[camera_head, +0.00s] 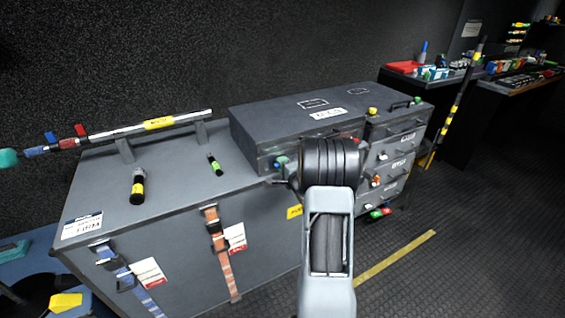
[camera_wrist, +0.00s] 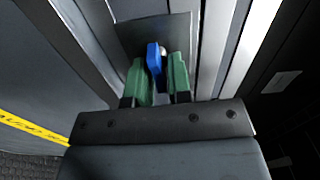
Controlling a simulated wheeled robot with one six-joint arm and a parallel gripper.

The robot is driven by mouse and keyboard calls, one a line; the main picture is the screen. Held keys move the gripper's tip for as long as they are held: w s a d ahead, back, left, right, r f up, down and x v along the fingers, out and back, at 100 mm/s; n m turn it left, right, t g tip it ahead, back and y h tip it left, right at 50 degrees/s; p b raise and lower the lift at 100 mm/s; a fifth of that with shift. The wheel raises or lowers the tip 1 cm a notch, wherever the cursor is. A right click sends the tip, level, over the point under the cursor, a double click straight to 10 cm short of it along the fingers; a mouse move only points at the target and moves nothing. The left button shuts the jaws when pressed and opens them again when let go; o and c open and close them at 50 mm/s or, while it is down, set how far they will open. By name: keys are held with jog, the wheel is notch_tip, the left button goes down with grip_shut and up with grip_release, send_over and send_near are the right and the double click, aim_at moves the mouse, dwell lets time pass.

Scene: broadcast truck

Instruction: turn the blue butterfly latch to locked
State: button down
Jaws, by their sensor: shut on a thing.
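The blue butterfly latch (camera_wrist: 154,57) shows in the wrist view as a narrow blue wing on a dark plate (camera_wrist: 128,32). My gripper (camera_wrist: 160,78) has its two green fingertips on either side of the blue wing and is shut on it. In the head view my gripper (camera_head: 278,166) is at the front of the grey case (camera_head: 300,108), mostly hidden behind my own wrist. The lower part of the wing is hidden between the fingers.
The grey case stands on a larger trunk (camera_head: 180,235) with orange (camera_head: 222,255) and blue straps (camera_head: 132,282). A drawer unit (camera_head: 392,150) stands to the right. A silver pole (camera_head: 175,120) and two small black cylinders lie at left. The floor at right is open.

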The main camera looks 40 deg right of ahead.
jog(key=shift+m, duration=0.3)
jog(key=c, duration=1.2)
grip_release()
jog(key=shift+c, duration=0.2)
jog(key=shift+s, duration=0.1)
jog(key=s+a, duration=0.2)
jog(key=s, duration=1.1)
jog(key=shift+s+p, duration=0.25)
jog(key=shift+p, duration=0.2)
jog(key=shift+d, duration=0.1)
